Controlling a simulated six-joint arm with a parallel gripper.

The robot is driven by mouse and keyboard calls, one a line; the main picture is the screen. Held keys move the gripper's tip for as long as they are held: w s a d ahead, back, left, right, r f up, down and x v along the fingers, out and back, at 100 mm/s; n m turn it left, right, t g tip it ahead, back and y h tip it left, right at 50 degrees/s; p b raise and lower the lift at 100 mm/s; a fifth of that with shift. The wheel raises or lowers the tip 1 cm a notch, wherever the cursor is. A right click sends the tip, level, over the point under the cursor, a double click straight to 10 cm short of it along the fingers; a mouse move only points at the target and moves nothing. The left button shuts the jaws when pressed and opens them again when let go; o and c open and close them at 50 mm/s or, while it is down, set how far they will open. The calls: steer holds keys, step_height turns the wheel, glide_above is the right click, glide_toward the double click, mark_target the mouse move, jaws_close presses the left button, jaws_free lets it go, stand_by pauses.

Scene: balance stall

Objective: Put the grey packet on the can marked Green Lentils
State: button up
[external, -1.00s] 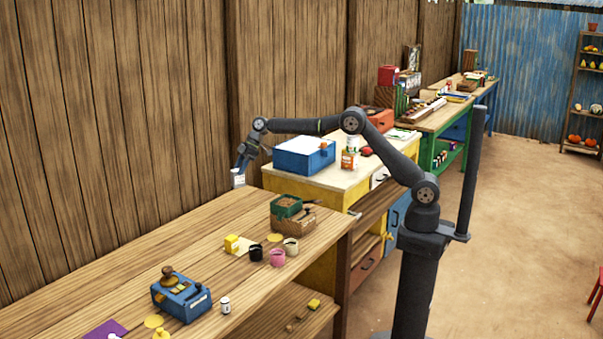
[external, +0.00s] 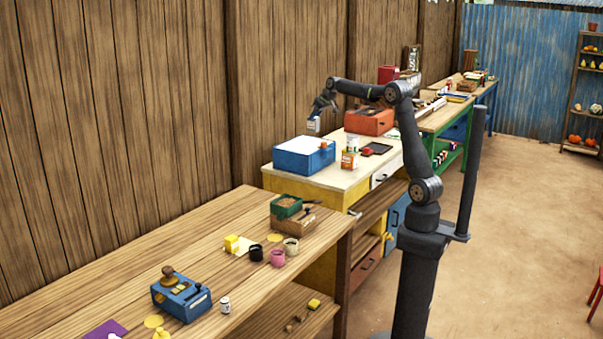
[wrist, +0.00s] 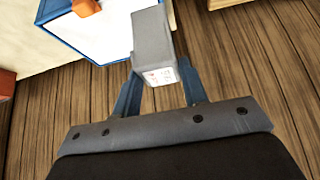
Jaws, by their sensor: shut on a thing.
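My gripper (external: 320,108) is shut on the grey packet (external: 314,124) and holds it in the air behind the blue box, near the plank wall. In the wrist view the packet (wrist: 153,45) hangs upright between the two blue fingers (wrist: 160,95), with a small printed label on its end. A white can with a green band (external: 352,143) stands on the yellow counter, right of the blue box. An orange-and-white can (external: 348,160) stands just in front of it. The writing on both is too small to read.
The blue box (external: 300,163) with a pale top carries a small orange piece (external: 324,144). A red-orange case (external: 369,121) stands behind the cans. A dark flat item (external: 377,148) and a red item (external: 366,151) lie to their right. The counter's front left (external: 300,183) is clear.

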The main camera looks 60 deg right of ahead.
steer(key=s+d+r+m+g+h, duration=0.1)
steer(key=s+d+r+m+h, duration=0.2)
steer(key=s+d, duration=0.85)
steer(key=s+d+r+m+g+h, duration=0.1)
steer(key=s+d+r+m, duration=0.2)
steer(key=s+d+m, duration=0.6)
steer(key=shift+w+a+f+n, duration=0.5)
steer(key=shift+w+f, duration=0.7)
steer(key=shift+f, duration=0.55)
steer(key=shift+w+a+f+n, duration=0.4)
steer(key=shift+w+f+n, duration=0.15)
steer(key=shift+w+f, duration=0.95)
steer(key=shift+w+a+f+n, duration=0.5)
steer(key=shift+w+f, duration=0.45)
steer(key=shift+f, duration=1)
steer(key=shift+f, duration=0.1)
steer(key=o, duration=0.7)
steer(key=shift+f, duration=0.1)
steer(key=shift+c, duration=0.2)
steer(key=o, duration=0.4)
